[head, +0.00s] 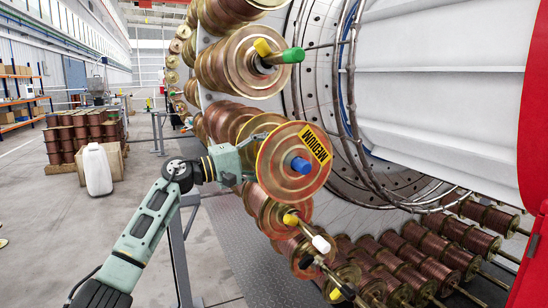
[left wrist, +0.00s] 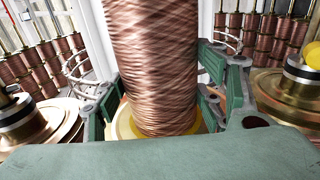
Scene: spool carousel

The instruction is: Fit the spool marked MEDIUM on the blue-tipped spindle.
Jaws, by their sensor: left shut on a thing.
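The spool marked MEDIUM (head: 274,172) has a copper-coloured flange with a yellow rim and a yellow label. It faces outward on the carousel in the head view. The blue tip (head: 301,165) of a spindle shows at the flange's centre, so the spool is around that spindle; how deep it sits is hidden. My left gripper (head: 250,152) is behind the flange, shut on the spool. In the left wrist view its green fingers (left wrist: 153,100) lie on both sides of the copper winding (left wrist: 155,60), with a yellow flange below. My right gripper is not in view.
A green-tipped spindle (head: 293,55) with a spool is above, and a white-tipped one (head: 320,244) is below. Curved metal bars (head: 350,120) stand to the right. A railing (head: 180,255) runs under my arm. Stacked spools (head: 85,135) and a white canister (head: 97,170) stand at left.

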